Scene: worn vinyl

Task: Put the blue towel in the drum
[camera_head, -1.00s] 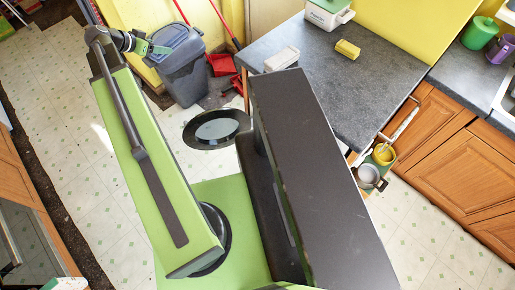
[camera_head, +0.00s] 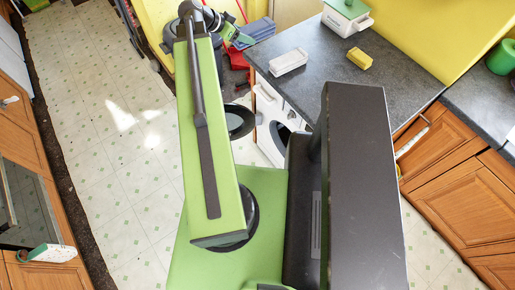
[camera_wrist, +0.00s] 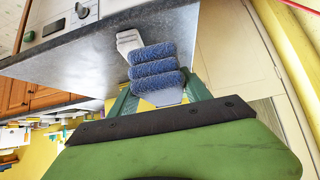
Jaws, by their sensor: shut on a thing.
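The blue towel (camera_wrist: 154,69), folded in thick layers, is between the green fingers of my gripper (camera_wrist: 158,92) in the wrist view. In the head view, my gripper (camera_head: 238,38) is at the far end of my arm, with the towel (camera_head: 257,30) sticking out to its right, near the counter's far left corner. The white washing machine (camera_head: 268,108) stands under the counter. Its round dark door (camera_head: 240,121) stands open to the left. The drum opening (camera_head: 283,138) shows partly; my dark column hides some of it.
Red things (camera_head: 238,58) lie on the floor beyond the door. The floor (camera_head: 110,130) at left is clear.

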